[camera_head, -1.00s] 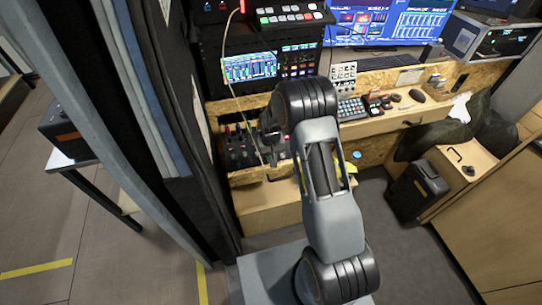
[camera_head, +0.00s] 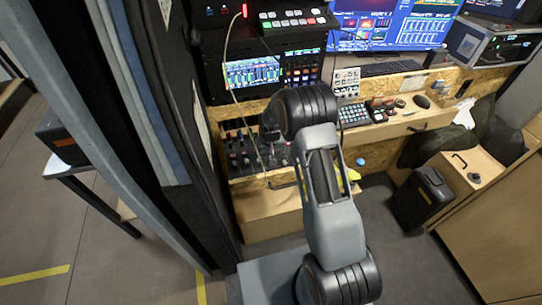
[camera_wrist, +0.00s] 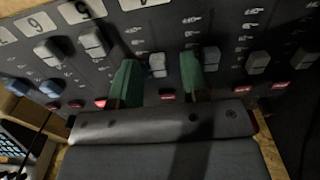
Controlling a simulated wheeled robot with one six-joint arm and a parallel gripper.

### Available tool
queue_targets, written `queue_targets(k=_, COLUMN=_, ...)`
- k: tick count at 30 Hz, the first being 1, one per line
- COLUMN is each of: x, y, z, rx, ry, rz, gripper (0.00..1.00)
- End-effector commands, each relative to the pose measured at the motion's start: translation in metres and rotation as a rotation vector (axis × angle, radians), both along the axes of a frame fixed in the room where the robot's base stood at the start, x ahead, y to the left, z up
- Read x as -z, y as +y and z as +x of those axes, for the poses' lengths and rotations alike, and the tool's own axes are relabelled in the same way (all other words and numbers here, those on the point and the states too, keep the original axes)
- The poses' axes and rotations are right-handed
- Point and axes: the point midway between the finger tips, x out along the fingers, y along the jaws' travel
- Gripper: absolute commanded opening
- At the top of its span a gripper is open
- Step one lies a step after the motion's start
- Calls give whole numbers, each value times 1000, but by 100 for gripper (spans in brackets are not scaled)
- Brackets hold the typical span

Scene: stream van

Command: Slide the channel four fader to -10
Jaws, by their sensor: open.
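The dark fader panel (camera_head: 238,158) sits at the left end of the desk, partly hidden behind my arm. In the wrist view, the fader panel (camera_wrist: 220,25) fills the upper part. A pale grey fader cap (camera_wrist: 157,66) stands between the two green fingertips of my open gripper (camera_wrist: 161,76). The number label (camera_wrist: 140,3) above it is cut off by the picture edge. It follows labels 7, 6 and 5 (camera_wrist: 82,10) from the left, so this looks like channel four. A small gap shows on both sides of the cap; I cannot tell whether either finger touches it.
Neighbouring fader caps stand on the left (camera_wrist: 93,41) and right (camera_wrist: 257,62) of the fingers. Red-lit buttons (camera_wrist: 303,88) line the panel's near edge. A thin cable (camera_head: 243,105) hangs before the panel.

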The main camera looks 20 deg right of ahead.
Motion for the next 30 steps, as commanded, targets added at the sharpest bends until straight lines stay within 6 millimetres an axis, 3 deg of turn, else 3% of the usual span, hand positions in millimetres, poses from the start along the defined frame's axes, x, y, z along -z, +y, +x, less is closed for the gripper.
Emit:
queue_targets(k=8, x=-8, y=-1, z=1, rx=3, ry=-2, rz=0, gripper=42)
queue_targets(k=21, x=-92, y=-1, z=1, rx=2, ry=-4, rz=0, gripper=42)
queue_targets(k=30, x=-130, y=-1, z=1, rx=1, ry=-2, rz=0, gripper=42)
